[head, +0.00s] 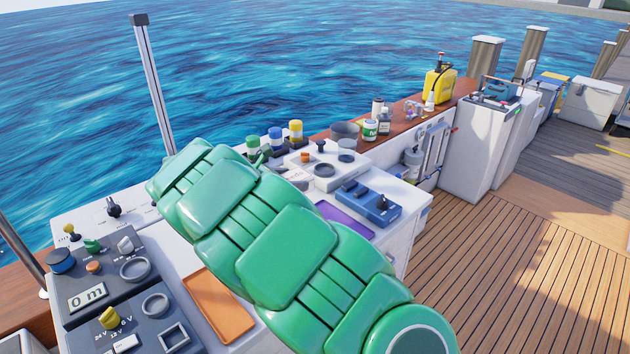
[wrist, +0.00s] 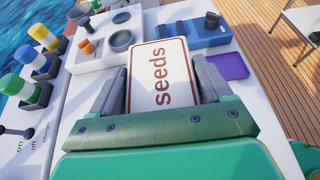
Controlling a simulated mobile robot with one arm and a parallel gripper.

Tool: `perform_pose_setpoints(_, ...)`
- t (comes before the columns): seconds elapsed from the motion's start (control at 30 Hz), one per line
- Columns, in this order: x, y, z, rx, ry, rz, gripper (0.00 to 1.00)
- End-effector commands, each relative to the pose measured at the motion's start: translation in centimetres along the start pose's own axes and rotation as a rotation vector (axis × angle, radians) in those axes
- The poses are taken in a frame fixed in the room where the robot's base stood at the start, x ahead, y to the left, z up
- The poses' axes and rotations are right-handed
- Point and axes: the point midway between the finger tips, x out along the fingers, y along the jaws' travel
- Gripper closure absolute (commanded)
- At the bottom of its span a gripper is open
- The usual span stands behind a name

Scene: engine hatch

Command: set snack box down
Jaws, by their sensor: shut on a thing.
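A white box with a red border and the word "seeds" (wrist: 160,75) is between the fingers of my gripper (wrist: 163,88) in the wrist view. The gripper is shut on it, one dark finger on each side. Its lower part is hidden by the gripper body. In the head view my green arm covers the gripper and most of the box. The box appears over the white counter; whether it touches the surface I cannot tell.
A purple tray (head: 345,219) lies right of my arm, also seen in the wrist view (wrist: 229,66). An orange tray (head: 219,306) lies left. A blue switch unit (head: 370,202), a grey control panel (head: 104,287) and several coloured-lid jars crowd the counter.

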Motion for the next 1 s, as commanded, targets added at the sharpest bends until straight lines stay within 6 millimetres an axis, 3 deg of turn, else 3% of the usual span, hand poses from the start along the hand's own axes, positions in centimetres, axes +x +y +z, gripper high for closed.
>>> perform_pose_setpoints(0.23, -0.5, -0.1, 1.1, 0.004, -0.001, 0.001, 0.60)
perform_pose_setpoints(0.5, -2.3, 0.0, 5.5, 0.007, -0.001, 0.005, 0.60)
perform_pose_setpoints(1.0, 4.5, 1.9, 7.6, -0.064, -0.001, 0.155, 0.60)
